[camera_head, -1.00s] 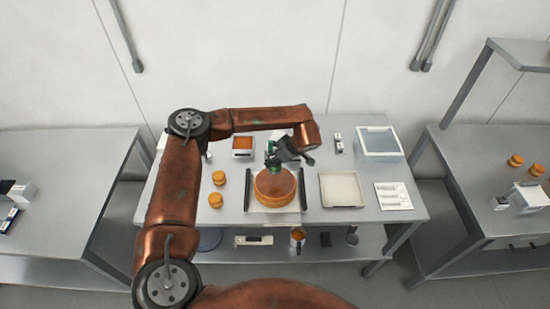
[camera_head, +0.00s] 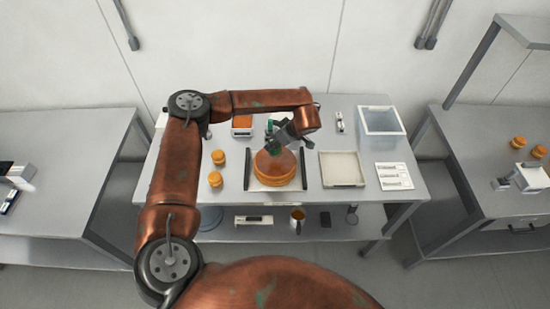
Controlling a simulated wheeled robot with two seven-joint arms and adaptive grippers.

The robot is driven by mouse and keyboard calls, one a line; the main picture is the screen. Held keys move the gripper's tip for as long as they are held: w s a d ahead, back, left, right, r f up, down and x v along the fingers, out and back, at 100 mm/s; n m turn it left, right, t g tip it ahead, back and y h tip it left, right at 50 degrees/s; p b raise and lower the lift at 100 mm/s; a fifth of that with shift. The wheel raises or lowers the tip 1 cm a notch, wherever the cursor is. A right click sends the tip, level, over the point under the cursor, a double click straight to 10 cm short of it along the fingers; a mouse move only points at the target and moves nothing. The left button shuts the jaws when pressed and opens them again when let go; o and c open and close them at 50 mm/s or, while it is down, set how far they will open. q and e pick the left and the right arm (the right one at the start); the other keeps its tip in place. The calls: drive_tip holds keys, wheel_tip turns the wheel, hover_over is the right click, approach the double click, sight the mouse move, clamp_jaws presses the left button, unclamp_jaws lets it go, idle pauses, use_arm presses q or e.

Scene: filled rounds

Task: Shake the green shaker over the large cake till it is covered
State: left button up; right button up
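The large cake (camera_head: 275,167) is a round orange-brown layered cake on a pale tray (camera_head: 250,182) in the middle of the table. My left gripper (camera_head: 274,134) is just above the cake's far edge. It appears shut on the green shaker (camera_head: 270,126), of which only small green parts show past the dark fingers. The shaker's lower end and exact tilt are hidden or too small to tell. The cake's visible top looks plain orange-brown, and no topping can be made out. My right gripper is not in view.
Two small orange cakes (camera_head: 215,179) stand left of the tray. A square tray (camera_head: 341,168), a label card (camera_head: 393,176) and a clear bin (camera_head: 381,127) are to the right. An orange-filled container (camera_head: 242,126) stands behind. Side tables flank the main one.

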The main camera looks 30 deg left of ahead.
use_arm(q)
drive_tip(key=shift+a, duration=0.25)
drive_tip(key=shift+a, duration=0.35)
drive_tip(key=shift+a, duration=0.15)
